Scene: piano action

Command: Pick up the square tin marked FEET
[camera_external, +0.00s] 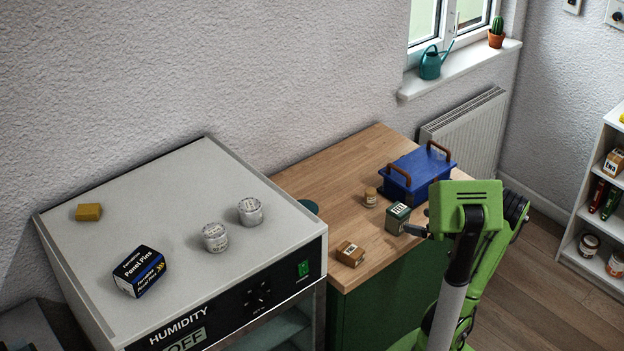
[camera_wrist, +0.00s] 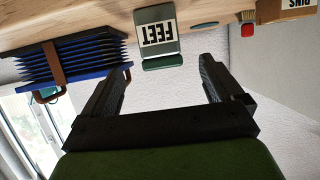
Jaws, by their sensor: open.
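The square tin marked FEET (camera_external: 397,219) stands on the wooden worktop near its front edge. It is dark green with a pale label. In the wrist view the tin (camera_wrist: 157,34) appears upside down, its FEET lettering readable as inverted. My gripper (camera_wrist: 165,72) is open and empty, with the tin ahead of the gap between its two black fingers. In the external view my gripper (camera_external: 414,231) is just right of the tin, close to it. Whether a finger touches the tin cannot be told.
A blue toolbox (camera_external: 417,178) with brown handles stands behind the tin. A small jar (camera_external: 370,197) is behind it to the left. A brown box (camera_external: 350,253) lies to its left on the worktop. A cabinet (camera_external: 180,185) with tins and boxes on top stands further left.

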